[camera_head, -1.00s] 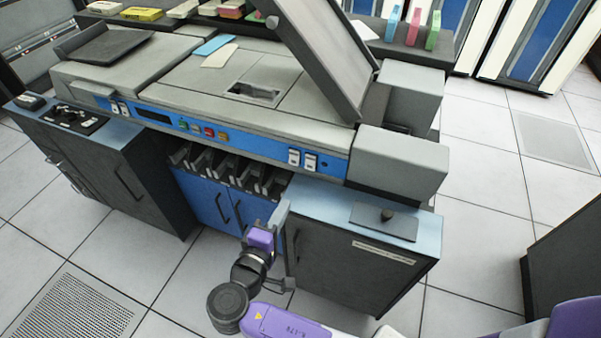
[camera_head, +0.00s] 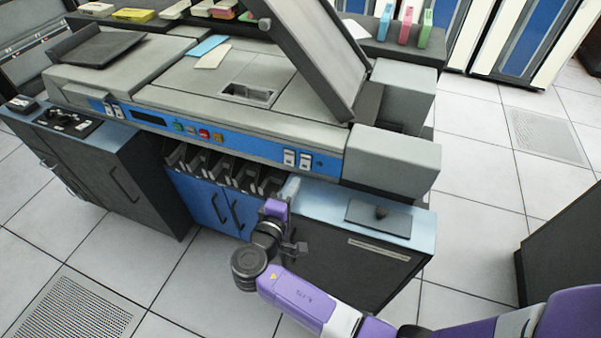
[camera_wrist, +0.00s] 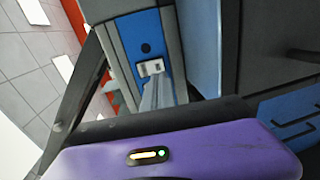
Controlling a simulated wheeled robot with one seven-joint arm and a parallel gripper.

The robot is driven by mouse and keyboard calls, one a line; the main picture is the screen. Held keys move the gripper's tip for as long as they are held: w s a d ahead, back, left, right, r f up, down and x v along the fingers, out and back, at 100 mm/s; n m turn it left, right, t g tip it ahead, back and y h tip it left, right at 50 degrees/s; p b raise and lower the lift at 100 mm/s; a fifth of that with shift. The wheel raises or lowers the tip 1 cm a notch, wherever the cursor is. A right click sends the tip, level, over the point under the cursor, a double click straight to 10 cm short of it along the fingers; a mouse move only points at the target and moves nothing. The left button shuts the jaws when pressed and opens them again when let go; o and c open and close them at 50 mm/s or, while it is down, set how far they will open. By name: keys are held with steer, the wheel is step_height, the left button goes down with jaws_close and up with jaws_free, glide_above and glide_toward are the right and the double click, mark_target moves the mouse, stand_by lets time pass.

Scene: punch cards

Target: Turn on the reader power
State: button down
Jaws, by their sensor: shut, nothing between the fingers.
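The reader is a long grey machine (camera_head: 190,90) with a blue front panel (camera_head: 255,146). I cannot read which switch is the power. My gripper (camera_head: 291,187) is shut and empty, just below and in front of the right pair. In the wrist view, my gripper's fingers (camera_wrist: 158,92) point at the white switches (camera_wrist: 150,67) and partly cover them; contact cannot be told.
Dark card pockets (camera_head: 230,172) line the space under the panel. A blue-topped cabinet (camera_head: 320,200) with a dark plate (camera_head: 380,217) stands right of my gripper. A tilted grey lid (camera_head: 310,55) rises above the machine. Open tiled floor (camera_head: 480,220) lies to the right.

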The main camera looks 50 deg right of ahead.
mark_target(304, 168)
steer(key=x, duration=0.5)
steer(key=shift+d+p, duration=0.1)
steer(key=shift+p, duration=0.2)
steer(key=shift+f, duration=0.1)
steer(key=shift+w+d+f+b, duration=0.1)
steer(key=shift+d+f+b, duration=0.2)
steer(key=shift+b, duration=0.7)
steer(key=shift+a+r, duration=0.1)
steer(key=shift+r, duration=0.2)
